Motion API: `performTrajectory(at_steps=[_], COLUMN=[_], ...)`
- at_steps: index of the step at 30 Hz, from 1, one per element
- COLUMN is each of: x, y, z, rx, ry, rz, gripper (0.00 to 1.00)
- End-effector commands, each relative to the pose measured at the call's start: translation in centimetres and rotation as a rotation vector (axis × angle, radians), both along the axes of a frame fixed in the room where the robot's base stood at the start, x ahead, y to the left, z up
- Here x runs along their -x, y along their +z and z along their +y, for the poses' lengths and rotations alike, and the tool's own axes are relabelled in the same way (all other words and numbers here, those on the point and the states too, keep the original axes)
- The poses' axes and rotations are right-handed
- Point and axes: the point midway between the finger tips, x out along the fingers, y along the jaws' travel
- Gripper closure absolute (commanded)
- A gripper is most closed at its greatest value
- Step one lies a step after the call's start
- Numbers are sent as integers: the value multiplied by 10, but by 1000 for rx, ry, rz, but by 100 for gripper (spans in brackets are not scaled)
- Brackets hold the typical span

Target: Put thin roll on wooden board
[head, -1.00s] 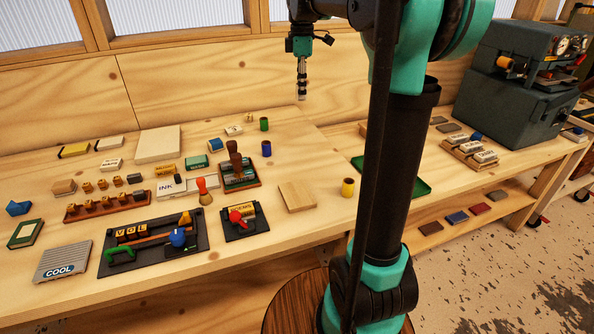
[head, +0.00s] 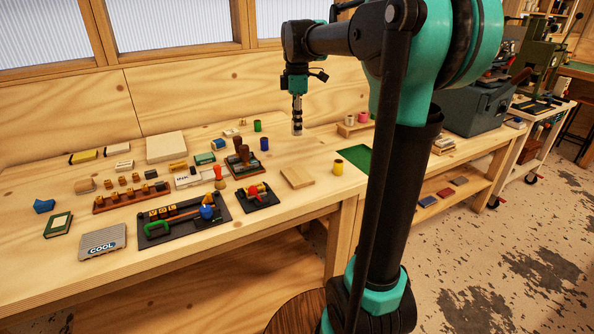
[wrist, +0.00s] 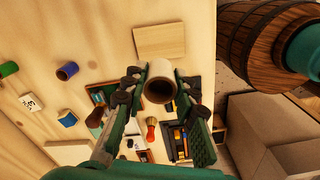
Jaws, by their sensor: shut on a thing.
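My gripper (head: 297,127) is shut on a cream-coloured hollow roll. In the wrist view the roll (wrist: 160,86) sits between the two fingertips, its open end towards the camera. The wooden board (head: 297,177) is a pale flat square lying on the bench near its front edge. It also shows in the wrist view (wrist: 160,41), above the roll in the picture and apart from it. In the head view the gripper hangs in the air above the bench, higher in the picture than the board. The held roll is small and hard to make out there.
A yellow roll (head: 338,167) stands right of the board. A black tool tray (head: 262,202) and a stamp rack (head: 240,162) lie to the left. The board's top looks bare.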

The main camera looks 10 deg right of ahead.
Motion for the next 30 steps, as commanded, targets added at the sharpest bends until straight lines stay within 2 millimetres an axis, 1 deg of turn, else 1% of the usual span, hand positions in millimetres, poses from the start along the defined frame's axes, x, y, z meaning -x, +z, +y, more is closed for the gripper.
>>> performTrajectory(at_steps=[1,6,9,12,15,20,25,27,30], x=[0,0,0,0,0,0,0,0,0], y=[-13,-55,-77,-95,-106,-117,-140,-146,-148], z=[0,0,0,0,0,0,0,0,0], rx=[0,0,0,0,0,0,0,0,0], ry=[0,0,0,0,0,0,0,0,0], rz=[0,0,0,0,0,0,0,0,0], gripper=[90,90,90,90,90,90,90,90,90])
